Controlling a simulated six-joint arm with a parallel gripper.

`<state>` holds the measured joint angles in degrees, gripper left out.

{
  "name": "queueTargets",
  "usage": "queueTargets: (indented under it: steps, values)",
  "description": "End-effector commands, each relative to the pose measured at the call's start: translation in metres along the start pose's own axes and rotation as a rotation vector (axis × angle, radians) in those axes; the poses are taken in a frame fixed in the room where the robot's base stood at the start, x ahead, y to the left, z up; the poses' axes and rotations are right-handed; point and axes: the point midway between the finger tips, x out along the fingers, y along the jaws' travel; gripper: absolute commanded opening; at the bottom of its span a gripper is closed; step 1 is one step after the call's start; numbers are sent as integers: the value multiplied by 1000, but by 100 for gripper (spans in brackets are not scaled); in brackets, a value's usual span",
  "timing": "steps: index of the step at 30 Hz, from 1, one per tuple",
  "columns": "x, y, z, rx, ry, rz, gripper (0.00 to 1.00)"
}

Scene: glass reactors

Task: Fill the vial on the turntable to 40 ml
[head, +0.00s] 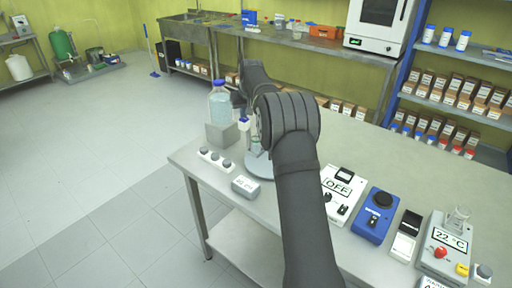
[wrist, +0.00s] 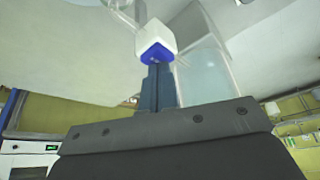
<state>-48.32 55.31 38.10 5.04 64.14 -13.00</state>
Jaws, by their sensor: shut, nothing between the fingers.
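My gripper (wrist: 157,85) is shut and empty. In the wrist view its fingertips are close to a small white block with a blue face (wrist: 155,42); I cannot tell whether they touch. That blue-and-white part (head: 244,124) also shows in the head view, left of my wrist. The grey round turntable (head: 260,167) is partly hidden behind my arm. A clear glass shape (head: 254,133) shows beside my wrist above it; I cannot make out the vial or its fill level. A clear blue-capped bottle (head: 220,103) with pale blue liquid stands on a grey block (head: 221,135).
Three round buttons (head: 215,156) and a small labelled grey box (head: 245,186) sit near the table's left edge. A white device reading OFF (head: 342,186), a blue device (head: 375,212) and a 22 °C unit (head: 444,246) stand to the right. The table behind them is clear.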

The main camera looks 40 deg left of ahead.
Motion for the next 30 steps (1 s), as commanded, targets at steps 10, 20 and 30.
queueTargets:
  steps: [10,20,30]
  values:
    - [1,0,1,0,-2,0,0]
    - [-16,0,-7,0,0,0,0]
    - [-42,0,-18,0,1,0,0]
